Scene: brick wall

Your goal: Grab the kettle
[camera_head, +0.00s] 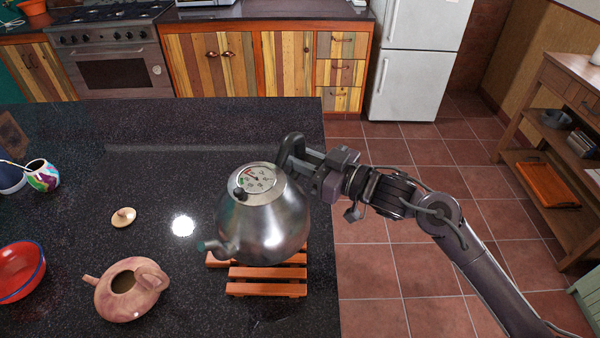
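The kettle (264,222) is a shiny metal one with a round dial on its lid, a dark knob and a spout toward the lower left. It is over an orange slatted wooden trivet (267,289) near the counter's right edge; whether its base touches the slats is hidden. My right gripper (298,160) comes in from the right and is at the kettle's dark handle (290,143), at the kettle's upper right. Its fingers overlap the handle, and I cannot tell whether they are closed on it. My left gripper is not in view.
On the dark counter (170,130) are a clay teapot (128,300), its lid (123,217), a red bowl (18,272) and a painted cup (42,176), all left of the kettle. The counter behind the kettle is clear. Tiled floor lies beyond its right edge.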

